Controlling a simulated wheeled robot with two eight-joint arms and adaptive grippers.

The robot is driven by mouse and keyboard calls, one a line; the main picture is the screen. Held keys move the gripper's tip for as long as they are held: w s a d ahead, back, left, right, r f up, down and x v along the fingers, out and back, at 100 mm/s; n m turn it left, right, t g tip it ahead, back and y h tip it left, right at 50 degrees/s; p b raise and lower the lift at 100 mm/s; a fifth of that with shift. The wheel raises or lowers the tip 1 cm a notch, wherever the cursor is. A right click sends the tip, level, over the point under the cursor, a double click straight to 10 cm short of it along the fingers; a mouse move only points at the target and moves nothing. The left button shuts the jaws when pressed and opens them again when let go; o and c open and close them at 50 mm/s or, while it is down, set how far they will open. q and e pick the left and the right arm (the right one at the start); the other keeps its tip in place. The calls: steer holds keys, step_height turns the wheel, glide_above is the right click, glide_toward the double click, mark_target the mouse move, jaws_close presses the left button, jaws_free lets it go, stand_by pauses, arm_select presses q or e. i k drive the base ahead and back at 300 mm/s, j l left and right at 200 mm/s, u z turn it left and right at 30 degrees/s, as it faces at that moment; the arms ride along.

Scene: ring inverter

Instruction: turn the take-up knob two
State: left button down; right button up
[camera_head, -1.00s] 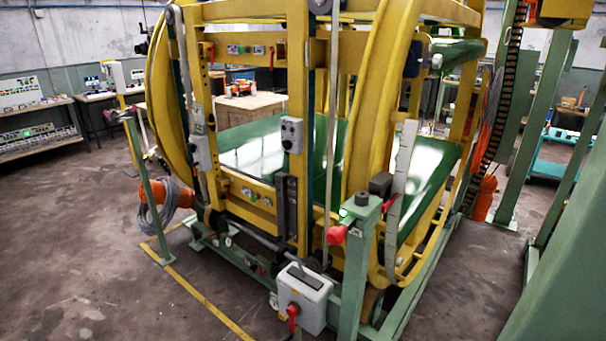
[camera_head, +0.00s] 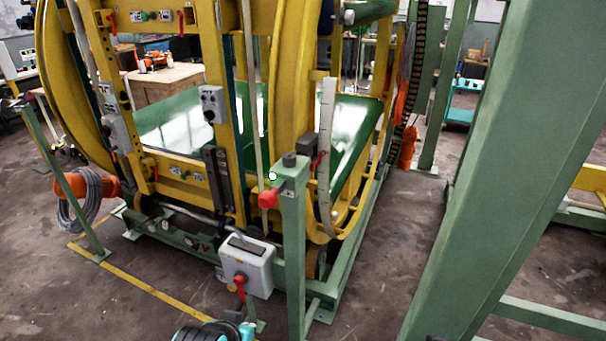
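The yellow ring machine (camera_head: 285,110) fills the middle of the view. Its lower crossbeam carries small knobs (camera_head: 186,176) with white label plates, too small to read. A similar row of knobs (camera_head: 150,16) is on the upper beam. A red knob (camera_head: 268,198) sticks out from the green post in front. I cannot tell which of these is take-up knob two. A dark and teal part, seemingly of my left arm, shows at the bottom edge, left of centre. It is cut off, its finger opening is unclear, and it touches no knob. My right gripper is not in view.
A grey switch box (camera_head: 247,262) with a red handle (camera_head: 240,286) stands before the machine. A large green column (camera_head: 500,170) blocks the right side. A grey cable coil (camera_head: 83,200) hangs at the left. Floor is clear at front left.

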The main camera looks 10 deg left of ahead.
mark_target(335, 217)
steer(key=i+j+z, duration=0.4)
steer(key=i+j, duration=0.55)
steer(key=i+j+z, duration=0.1)
steer(key=i+j, duration=0.15)
steer(key=i, duration=0.05)
